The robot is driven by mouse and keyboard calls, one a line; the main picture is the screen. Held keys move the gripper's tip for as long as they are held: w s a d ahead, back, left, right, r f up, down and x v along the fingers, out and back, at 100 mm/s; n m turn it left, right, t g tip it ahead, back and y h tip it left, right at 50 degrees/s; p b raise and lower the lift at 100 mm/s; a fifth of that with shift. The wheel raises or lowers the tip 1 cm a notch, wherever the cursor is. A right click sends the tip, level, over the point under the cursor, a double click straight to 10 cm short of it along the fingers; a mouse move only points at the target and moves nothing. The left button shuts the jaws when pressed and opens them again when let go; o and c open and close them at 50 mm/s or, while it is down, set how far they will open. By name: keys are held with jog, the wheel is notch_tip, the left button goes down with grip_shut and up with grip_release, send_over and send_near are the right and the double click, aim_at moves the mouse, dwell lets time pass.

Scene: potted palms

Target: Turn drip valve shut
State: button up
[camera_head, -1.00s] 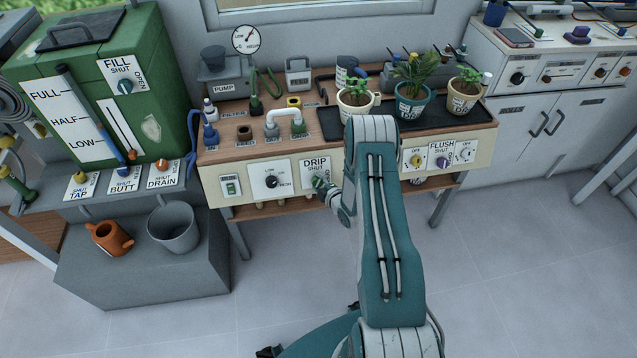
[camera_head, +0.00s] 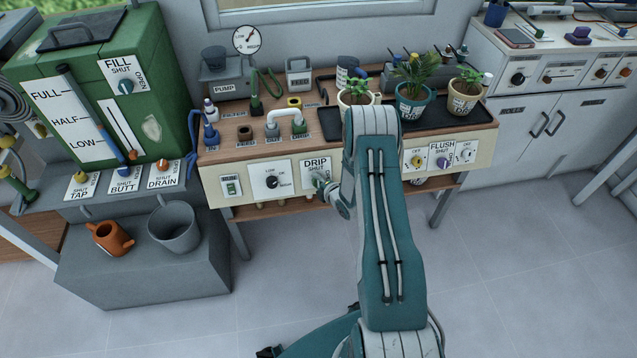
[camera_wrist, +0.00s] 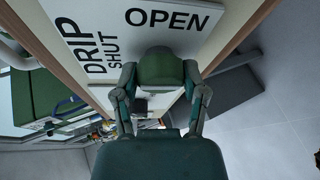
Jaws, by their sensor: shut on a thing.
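The drip valve knob (camera_wrist: 161,69) is green and sits on a white plate (camera_wrist: 95,15) lettered DRIP, SHUT and OPEN. In the wrist view my gripper (camera_wrist: 160,84) has one finger on each side of the knob and is shut on it. In the head view the knob (camera_head: 319,182) shows small below the DRIP plate (camera_head: 314,166) on the bench's front panel, with my gripper (camera_head: 328,190) against it. My arm hides the panel just to the right. I cannot tell exactly which mark the knob points to.
A LOW/HIGH dial (camera_head: 271,182) and a green switch (camera_head: 231,187) are left of the valve. Flush knobs (camera_head: 442,161) are right of my arm. Potted palms (camera_head: 411,98) stand on the black tray above. The floor in front of the bench is clear.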

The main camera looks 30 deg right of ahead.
jog(key=shift+s+a+f, duration=0.1)
jog(key=shift+a+f, duration=0.05)
jog(key=o, duration=1.1)
jog(key=shift+o, duration=0.2)
jog(key=v, duration=1.1)
jog(key=shift+s+r, duration=0.2)
jog(key=shift+s, duration=0.1)
